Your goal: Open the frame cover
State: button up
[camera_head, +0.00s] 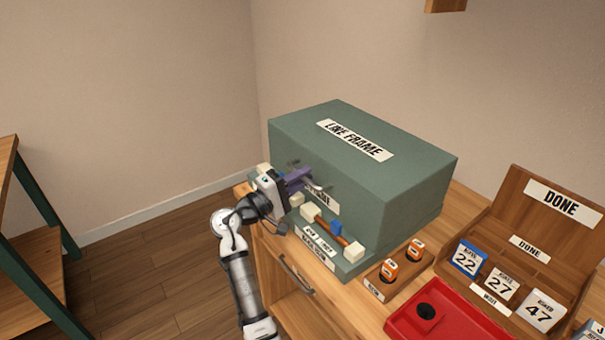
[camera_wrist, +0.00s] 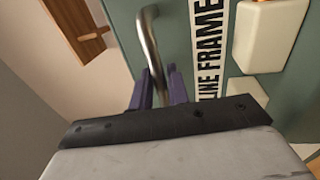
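The frame cover is a green box lid (camera_head: 375,135) labelled LINE FRAME, sitting closed on its base. Its front face also fills much of the wrist view (camera_wrist: 205,12). A bent metal handle (camera_wrist: 148,38) stands out from that face; a bit of it shows in the head view (camera_head: 318,187). My gripper (camera_head: 303,180) is at the cover's front face, with its purple fingers on either side of the handle's bar. In the wrist view the fingers (camera_wrist: 160,88) sit close against the bar. Their tips partly hide the handle's end and the front label.
A wooden holder with orange pieces (camera_head: 388,269), a red tray (camera_head: 445,318) and a DONE rack (camera_head: 560,210) stand to the right. A drawer handle (camera_head: 293,272) is below.

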jog(key=shift+w+d, duration=0.1)
jog(key=shift+d, duration=0.05)
grip_shut()
jog(key=shift+r, duration=0.15)
